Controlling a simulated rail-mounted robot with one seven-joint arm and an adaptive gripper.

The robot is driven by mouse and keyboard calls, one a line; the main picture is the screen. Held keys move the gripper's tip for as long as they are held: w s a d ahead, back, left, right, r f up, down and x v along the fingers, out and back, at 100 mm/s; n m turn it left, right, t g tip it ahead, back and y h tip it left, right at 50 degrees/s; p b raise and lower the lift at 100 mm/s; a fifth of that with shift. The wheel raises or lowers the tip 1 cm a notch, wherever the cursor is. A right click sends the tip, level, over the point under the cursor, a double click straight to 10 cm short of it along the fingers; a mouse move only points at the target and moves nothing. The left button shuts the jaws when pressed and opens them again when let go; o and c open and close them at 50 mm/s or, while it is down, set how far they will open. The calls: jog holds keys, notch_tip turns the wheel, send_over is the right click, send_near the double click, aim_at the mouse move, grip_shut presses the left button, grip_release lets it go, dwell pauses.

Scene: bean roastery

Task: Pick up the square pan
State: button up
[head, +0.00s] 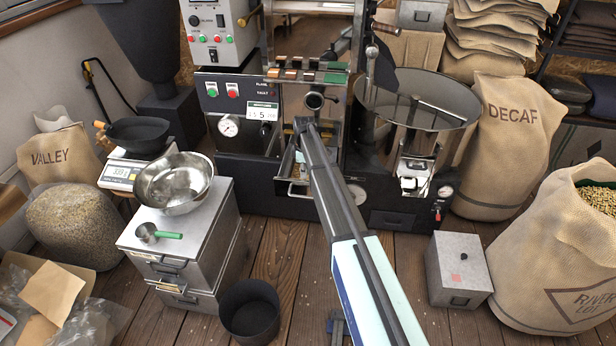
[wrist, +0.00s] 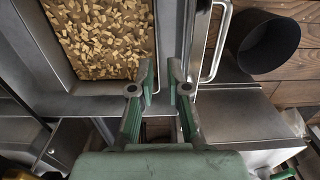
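The square pan (wrist: 63,73) is a grey metal tray holding pale tan flakes, at the upper left of the wrist view. It sits in the open drawer at the roaster's front; in the head view my arm largely hides it. My gripper (wrist: 162,72) has its two fingers on either side of the pan's right wall in the wrist view. The left fingertip is over the inner side and the right one is outside. A narrow gap shows between the fingertips. I cannot tell whether they touch the wall.
A metal drawer handle (wrist: 222,45) is just right of my fingers. A black bin (head: 249,309) stands on the floor. A steel cabinet (head: 183,235) carries a steel bowl (head: 174,181) and a scoop. A grey box (head: 458,268) stands at right, near sacks.

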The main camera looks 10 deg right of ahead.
jog(key=shift+w+d+f, duration=0.1)
jog(key=shift+f, duration=1.75)
jog(key=shift+w+d+f, duration=0.1)
jog(key=shift+f, duration=1.75)
grip_shut()
